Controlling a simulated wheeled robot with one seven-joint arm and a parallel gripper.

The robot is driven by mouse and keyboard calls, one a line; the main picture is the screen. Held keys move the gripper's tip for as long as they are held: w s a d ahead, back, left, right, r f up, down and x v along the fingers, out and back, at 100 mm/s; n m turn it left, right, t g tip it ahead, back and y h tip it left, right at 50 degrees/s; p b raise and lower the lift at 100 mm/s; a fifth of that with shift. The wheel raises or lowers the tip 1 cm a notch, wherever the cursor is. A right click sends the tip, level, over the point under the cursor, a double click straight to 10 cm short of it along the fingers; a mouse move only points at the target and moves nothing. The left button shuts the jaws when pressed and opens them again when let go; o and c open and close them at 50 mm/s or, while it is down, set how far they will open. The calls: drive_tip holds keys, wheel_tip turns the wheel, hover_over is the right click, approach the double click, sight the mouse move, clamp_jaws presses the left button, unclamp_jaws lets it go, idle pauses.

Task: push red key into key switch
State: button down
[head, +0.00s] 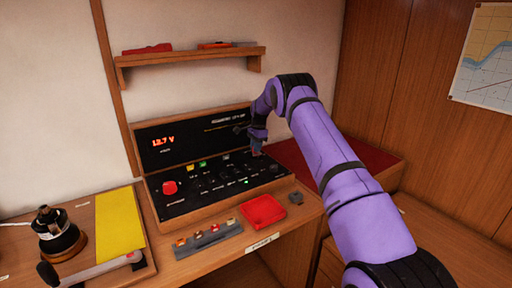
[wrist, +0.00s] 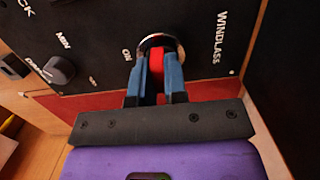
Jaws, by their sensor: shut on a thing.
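My gripper (head: 257,149) is at the right part of the black control panel (head: 186,204). In the wrist view its two blue fingers are shut on the red key (wrist: 157,64). The key switch (wrist: 177,43) is a round opening with a silver ring, between the words ON and WINDLASS. The far end of the key is at the switch, in line with its opening. The fingertips cover part of the ring, so I cannot tell how deep the key sits. In the head view my gripper hides key and switch.
A black knob (wrist: 60,70) marked MIN is left of the switch. In the head view a red tray (head: 263,211), a grey strip with several small parts (head: 209,239) and a grey knob (head: 296,198) lie before the panel. A shelf (head: 190,58) hangs above.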

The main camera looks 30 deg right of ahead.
drive_tip(key=c, duration=1.1)
unclamp_jaws()
drive_tip(key=shift+r, duration=0.1)
drive_tip(key=r, duration=0.3)
drive_tip(key=d+r, duration=0.1)
drive_tip(key=r, duration=0.6)
drive_tip(key=shift+d+r, duration=0.2)
drive_tip(key=shift+r, duration=0.05)
